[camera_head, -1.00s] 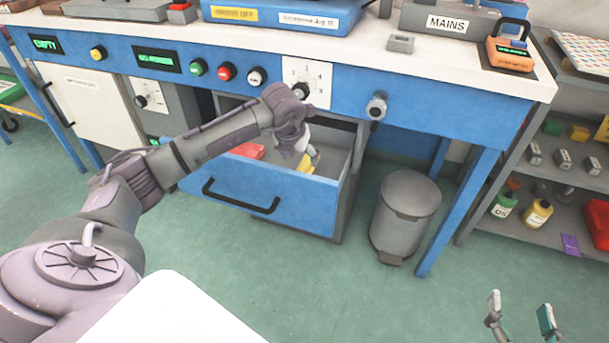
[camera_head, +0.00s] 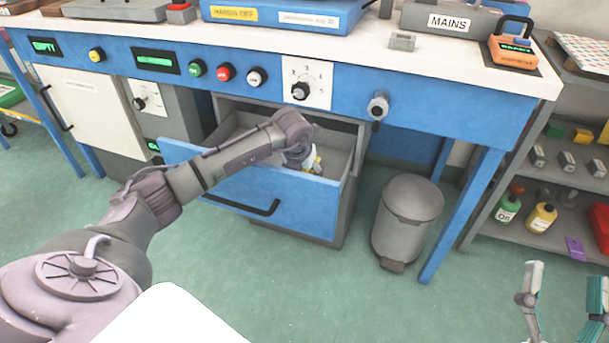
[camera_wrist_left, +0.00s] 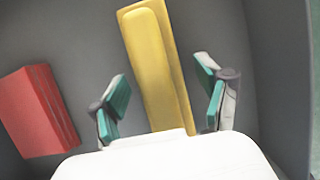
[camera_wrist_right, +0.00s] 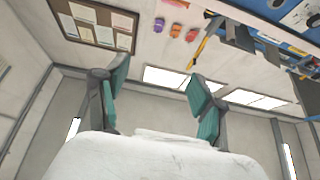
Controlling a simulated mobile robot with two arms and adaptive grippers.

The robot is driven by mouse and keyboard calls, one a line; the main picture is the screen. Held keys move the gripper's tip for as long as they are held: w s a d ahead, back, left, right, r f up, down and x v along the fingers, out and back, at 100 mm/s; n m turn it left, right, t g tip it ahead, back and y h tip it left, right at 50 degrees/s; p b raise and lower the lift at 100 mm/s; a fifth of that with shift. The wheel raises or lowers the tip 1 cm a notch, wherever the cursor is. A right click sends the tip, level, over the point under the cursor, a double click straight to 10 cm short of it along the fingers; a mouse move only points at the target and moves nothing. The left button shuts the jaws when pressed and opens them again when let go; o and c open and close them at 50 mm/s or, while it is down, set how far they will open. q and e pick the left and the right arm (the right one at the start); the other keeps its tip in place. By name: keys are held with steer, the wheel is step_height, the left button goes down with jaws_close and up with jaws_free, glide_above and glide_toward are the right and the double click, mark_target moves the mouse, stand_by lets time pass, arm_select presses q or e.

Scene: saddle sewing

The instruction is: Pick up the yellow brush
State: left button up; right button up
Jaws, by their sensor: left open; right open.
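The yellow brush (camera_wrist_left: 158,65) lies on the grey floor of the open drawer in the left wrist view, running from the top centre down between my left fingers. My left gripper (camera_wrist_left: 165,105) is open, one finger on each side of the brush. Its near end is hidden behind the white gripper body, and I cannot tell whether the fingers touch it. In the head view a bit of yellow (camera_head: 317,165) shows beside my left wrist inside the drawer. My right gripper (camera_head: 563,290) is open and empty at the lower right, in free air.
A red block (camera_wrist_left: 40,112) lies left of the brush. The blue drawer front (camera_head: 250,195) stands open below the workbench (camera_head: 430,60). A grey bin (camera_head: 407,220) stands right of the drawer, and a shelf (camera_head: 535,240) is at the far right.

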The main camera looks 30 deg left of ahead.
arm_select(q)
steer(key=c, duration=1.3)
steer(key=shift+r, duration=0.15)
